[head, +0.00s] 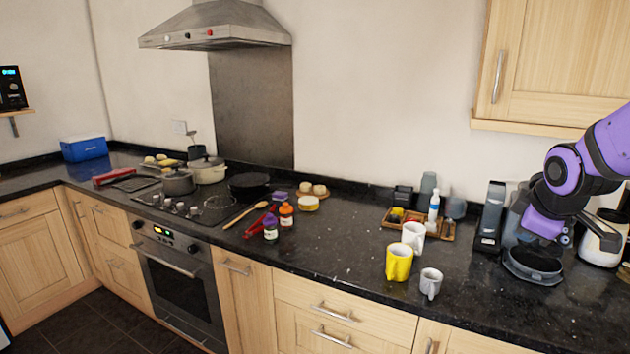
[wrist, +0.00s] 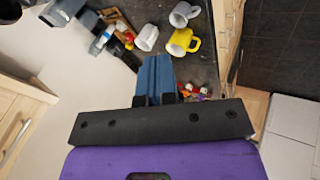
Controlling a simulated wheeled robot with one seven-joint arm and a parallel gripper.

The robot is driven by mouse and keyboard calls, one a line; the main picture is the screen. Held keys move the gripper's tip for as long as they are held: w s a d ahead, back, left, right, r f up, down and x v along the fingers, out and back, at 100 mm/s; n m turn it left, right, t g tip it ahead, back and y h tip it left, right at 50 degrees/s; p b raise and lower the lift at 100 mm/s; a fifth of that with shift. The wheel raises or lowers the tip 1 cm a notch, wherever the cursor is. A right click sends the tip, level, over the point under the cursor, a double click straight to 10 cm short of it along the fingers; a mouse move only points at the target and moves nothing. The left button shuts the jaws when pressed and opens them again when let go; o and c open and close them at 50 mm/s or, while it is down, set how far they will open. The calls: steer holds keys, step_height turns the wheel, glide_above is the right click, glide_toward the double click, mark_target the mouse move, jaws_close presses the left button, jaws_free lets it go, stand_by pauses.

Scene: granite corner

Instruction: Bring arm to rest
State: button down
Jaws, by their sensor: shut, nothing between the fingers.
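My arm (head: 575,175), purple and black, is folded at the right of the head view, over the right end of the counter. In the wrist view my gripper (wrist: 155,62) shows two blue-grey fingers pressed together, shut and empty. They point towards the counter with the mugs, apart from them as far as I can tell. In the head view the fingertips cannot be made out clearly against the dark appliance behind them.
A yellow mug (head: 399,262), a white mug (head: 413,236) and a grey mug (head: 431,283) stand on the dark counter (head: 340,270). A wooden tray (head: 447,232) with a bottle is behind. A wall cabinet (head: 555,60) hangs above right. Pots stand on the hob at left.

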steer(key=s+a+r+m+y, duration=0.1)
steer(key=s+a+r+m, duration=0.3)
steer(key=s+a, duration=0.2)
steer(key=s+a+r+m+g+y, duration=0.1)
steer(key=s+a+r+m, duration=0.3)
steer(key=s, duration=0.7)
steer(key=a+m, duration=0.1)
steer(key=a, duration=0.1)
steer(key=shift+a+r, duration=0.35)
steer(key=shift+a, duration=0.05)
